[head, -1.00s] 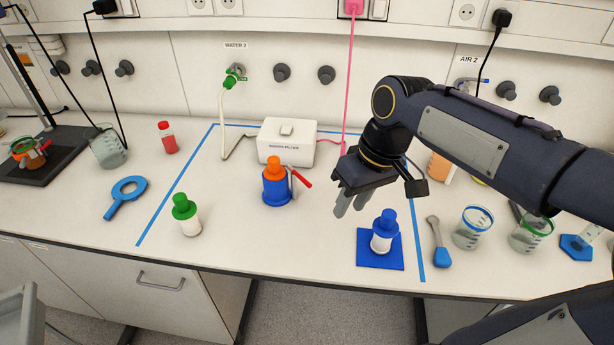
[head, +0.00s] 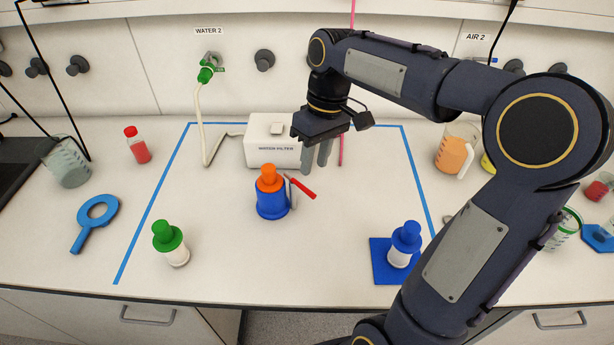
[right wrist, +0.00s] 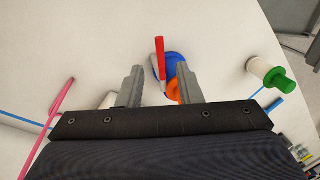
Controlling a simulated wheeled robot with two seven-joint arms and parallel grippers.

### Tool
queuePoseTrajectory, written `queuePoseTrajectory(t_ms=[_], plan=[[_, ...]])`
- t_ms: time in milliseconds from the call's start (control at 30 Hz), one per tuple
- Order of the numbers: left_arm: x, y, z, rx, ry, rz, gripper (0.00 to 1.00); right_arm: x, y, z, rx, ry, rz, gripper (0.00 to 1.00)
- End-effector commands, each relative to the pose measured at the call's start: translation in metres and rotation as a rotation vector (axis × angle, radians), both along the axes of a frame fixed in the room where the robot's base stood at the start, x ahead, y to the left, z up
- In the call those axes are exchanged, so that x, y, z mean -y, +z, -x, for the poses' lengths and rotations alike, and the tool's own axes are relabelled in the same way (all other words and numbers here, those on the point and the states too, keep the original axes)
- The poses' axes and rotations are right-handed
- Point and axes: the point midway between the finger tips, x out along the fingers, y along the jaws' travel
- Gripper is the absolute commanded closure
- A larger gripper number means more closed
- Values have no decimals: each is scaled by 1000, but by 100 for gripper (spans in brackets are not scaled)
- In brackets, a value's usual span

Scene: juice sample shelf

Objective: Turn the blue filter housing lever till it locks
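The blue filter housing (head: 271,206) stands upright mid-bench with an orange cap (head: 268,180) on top. Its red-tipped lever (head: 302,187) sticks out to the right. My right gripper (head: 316,160) is open and empty, above and behind the lever in the head view, fingers pointing down. In the right wrist view the red lever (right wrist: 160,57) shows in the gap between the fingers (right wrist: 158,72), beyond the tips, with the blue housing (right wrist: 174,65) beside it. I see no contact. My left gripper is not in view.
A white water filter box (head: 270,147) stands behind the housing. A green-capped bottle (head: 171,244) is front left; a blue-capped bottle (head: 402,246) stands on a blue mat (head: 384,270) front right. Blue tape (head: 152,210) bounds the area.

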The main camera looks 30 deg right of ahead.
Motion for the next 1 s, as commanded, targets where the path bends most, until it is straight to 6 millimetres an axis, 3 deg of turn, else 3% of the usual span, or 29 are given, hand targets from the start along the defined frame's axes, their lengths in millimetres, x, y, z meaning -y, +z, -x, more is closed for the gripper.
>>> queuePoseTrajectory(t_ms=[300,733,1000], plan=[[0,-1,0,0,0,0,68,-10,-49,3,-4,0,-1,68],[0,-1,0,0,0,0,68,-12,-61,3,1,-1,0,68],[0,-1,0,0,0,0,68,-12,-61,3,1,-1,0,100]])
